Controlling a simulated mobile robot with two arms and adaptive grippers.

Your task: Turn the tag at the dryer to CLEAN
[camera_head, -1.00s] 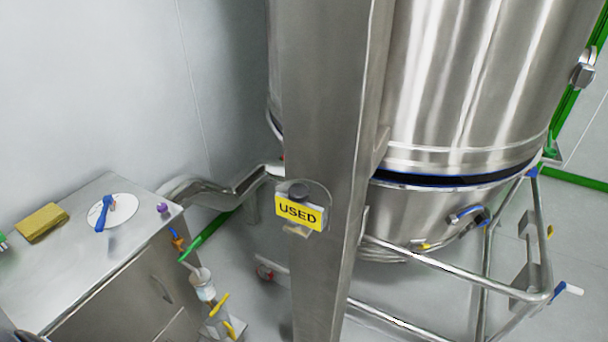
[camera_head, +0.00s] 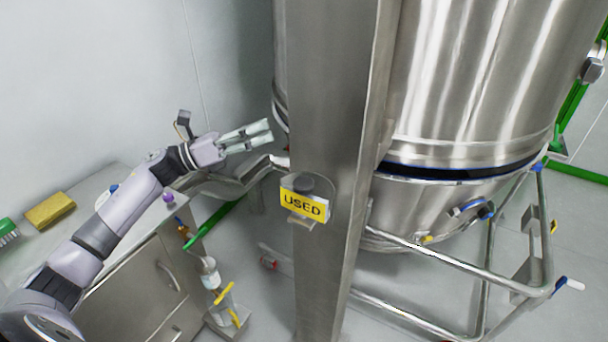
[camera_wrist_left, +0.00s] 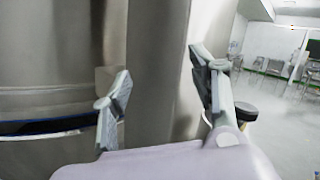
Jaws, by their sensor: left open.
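The tag (camera_head: 303,204) hangs on the front of a steel column (camera_head: 325,110) beside the dryer (camera_head: 470,90). The tag's face does not show in that view. My right gripper is in neither view.
A steel cabinet (camera_head: 125,290) at the left carries a yellow sponge (camera_head: 50,210) and a green brush (camera_head: 7,232). A tubular frame (camera_head: 430,252) surrounds the dryer's lower part. Bottles with a yellow-handled item (camera_head: 224,293) stand beside the cabinet.

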